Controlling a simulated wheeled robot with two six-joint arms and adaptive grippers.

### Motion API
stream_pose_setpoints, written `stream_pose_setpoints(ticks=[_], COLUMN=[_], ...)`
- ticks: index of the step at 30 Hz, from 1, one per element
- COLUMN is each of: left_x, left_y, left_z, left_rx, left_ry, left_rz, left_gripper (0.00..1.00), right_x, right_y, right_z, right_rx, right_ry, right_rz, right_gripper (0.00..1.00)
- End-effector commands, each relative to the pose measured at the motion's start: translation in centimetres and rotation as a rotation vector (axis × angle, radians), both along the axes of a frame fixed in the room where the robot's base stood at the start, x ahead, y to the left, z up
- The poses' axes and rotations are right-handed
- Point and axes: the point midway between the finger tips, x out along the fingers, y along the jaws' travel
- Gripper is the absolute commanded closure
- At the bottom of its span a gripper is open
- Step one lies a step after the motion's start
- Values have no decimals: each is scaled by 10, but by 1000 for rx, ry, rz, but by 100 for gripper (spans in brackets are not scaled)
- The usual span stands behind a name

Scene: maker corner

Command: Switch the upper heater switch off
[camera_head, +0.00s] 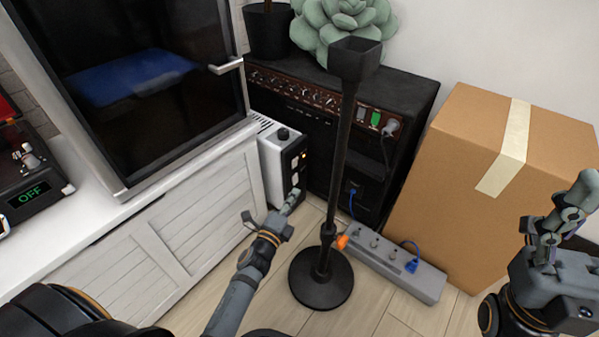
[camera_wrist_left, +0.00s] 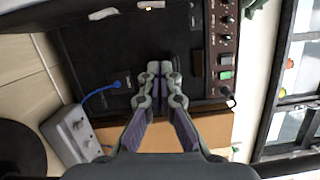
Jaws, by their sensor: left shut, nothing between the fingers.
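The heater (camera_head: 267,160) is a white box with a black front panel, standing on the floor beside the white cabinet. Its panel has a black knob on top, a small lit orange light, an upper pale switch (camera_head: 295,163) and a lower pale switch (camera_head: 295,178). My left gripper (camera_head: 292,200) is shut and empty, just below and in front of the lower switch. I cannot tell whether it touches the panel. In the left wrist view, its closed fingertips (camera_wrist_left: 160,70) point at the dark amplifier, with pale switches at the top edge.
A black stand (camera_head: 342,150) rises just right of my left gripper. A grey power strip (camera_head: 400,262) with plugs lies on the floor. The black amplifier (camera_head: 400,95) is behind, a cardboard box (camera_head: 450,200) is at right, and the white cabinet (camera_head: 185,215) is at left.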

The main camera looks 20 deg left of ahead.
Motion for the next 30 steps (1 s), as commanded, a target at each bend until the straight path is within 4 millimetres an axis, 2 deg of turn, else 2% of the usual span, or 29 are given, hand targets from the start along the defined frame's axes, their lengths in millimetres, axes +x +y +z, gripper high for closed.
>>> stream_pose_setpoints(ticks=[5,8,11,22,24,30], left_x=[1,9,25,104,105,112], left_y=[0,-1,-2,-11,4,24], left_z=[0,1,2,2,4,7], left_rx=[-2,-1,-3,-2,3,-1], left_ry=[1,0,0,0,3,2], left_rz=[0,1,1,1,1,0], left_gripper=[100,100,100,100,100,100], right_x=[1,1,1,2,2,2], right_y=[0,0,0,1,1,1], right_z=[0,0,1,-10,-8,-8], right_rx=[0,0,0,-4,-5,-5], right_ry=[2,3,3,6,7,7], right_rz=[0,0,1,-2,-2,-2], right_gripper=[40,40,40,40,40,40])
